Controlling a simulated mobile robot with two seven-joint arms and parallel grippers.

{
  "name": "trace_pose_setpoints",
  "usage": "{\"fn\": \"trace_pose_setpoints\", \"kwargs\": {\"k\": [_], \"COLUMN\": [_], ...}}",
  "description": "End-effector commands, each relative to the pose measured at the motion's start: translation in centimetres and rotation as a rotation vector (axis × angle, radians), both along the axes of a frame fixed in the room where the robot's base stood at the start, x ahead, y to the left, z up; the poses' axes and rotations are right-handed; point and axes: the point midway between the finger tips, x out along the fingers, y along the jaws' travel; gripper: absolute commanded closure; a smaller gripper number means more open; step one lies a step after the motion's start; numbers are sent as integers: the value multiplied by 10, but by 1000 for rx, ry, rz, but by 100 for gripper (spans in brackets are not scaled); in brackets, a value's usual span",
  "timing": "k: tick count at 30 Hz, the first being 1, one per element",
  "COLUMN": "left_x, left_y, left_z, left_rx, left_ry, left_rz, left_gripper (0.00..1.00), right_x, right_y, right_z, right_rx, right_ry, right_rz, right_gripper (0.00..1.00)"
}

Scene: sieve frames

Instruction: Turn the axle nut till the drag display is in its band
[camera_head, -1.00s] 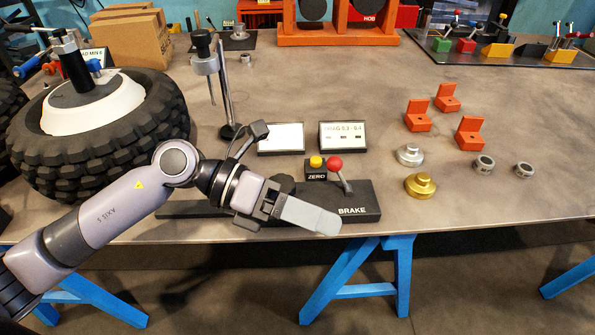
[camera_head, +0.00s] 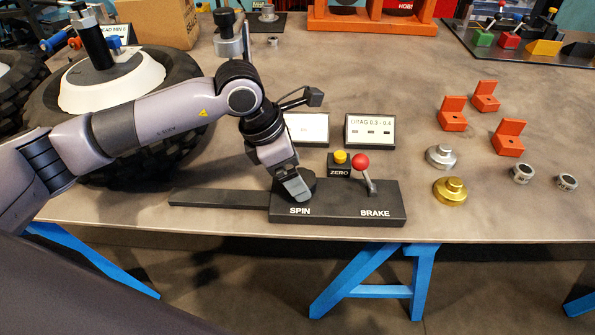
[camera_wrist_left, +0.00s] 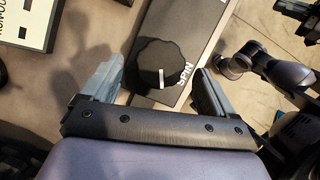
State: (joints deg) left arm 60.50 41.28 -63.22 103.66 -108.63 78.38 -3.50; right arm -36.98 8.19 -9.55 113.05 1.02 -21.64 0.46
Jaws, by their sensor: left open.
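My left gripper (camera_head: 297,188) points down at the black SPIN knob (camera_head: 308,180) on the brake box (camera_head: 335,212). In the left wrist view the open gripper (camera_wrist_left: 160,66) has one finger on each side of the ridged knob (camera_wrist_left: 158,62), with gaps visible. The knob has a white mark. The drag display (camera_head: 370,132) reads "DRAG 0.3-0.4" on its label; its value is not legible. A second display (camera_head: 312,128) is partly covered by my arm. The wheel (camera_head: 165,75) lies at left, with a metal piece (camera_head: 83,18) atop its black axle. My right gripper is out of view.
The red-knobbed brake lever (camera_head: 361,162) and yellow ZERO button (camera_head: 341,157) stand right of my gripper. Silver (camera_head: 441,156) and gold (camera_head: 450,191) stepped pieces, orange brackets (camera_head: 453,113) and two rings (camera_head: 522,173) are farther right. The table's front right is clear.

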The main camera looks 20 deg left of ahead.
Motion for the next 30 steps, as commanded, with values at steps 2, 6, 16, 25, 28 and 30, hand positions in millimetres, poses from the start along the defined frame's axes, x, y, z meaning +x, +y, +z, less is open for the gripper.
{"fn": "trace_pose_setpoints", "kwargs": {"k": [2, 6, 16, 25, 28, 30], "left_x": [1, 3, 3, 3, 3, 3], "left_y": [-3, -5, -6, -6, -6, -6], "left_z": [-8, -14, -14, -14, -15, -15], "left_rx": [0, -1, -1, -2, -2, -2], "left_ry": [1, 0, 0, 0, 0, -2], "left_rz": [0, -1, -1, 8, 29, 54], "left_gripper": [12, 12, 45, 68, 68, 68], "right_x": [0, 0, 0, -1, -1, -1], "right_y": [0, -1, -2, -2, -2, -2], "right_z": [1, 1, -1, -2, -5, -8], "right_rx": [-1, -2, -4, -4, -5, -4], "right_ry": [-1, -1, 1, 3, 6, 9], "right_rz": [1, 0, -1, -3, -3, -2], "right_gripper": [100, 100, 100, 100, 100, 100]}}
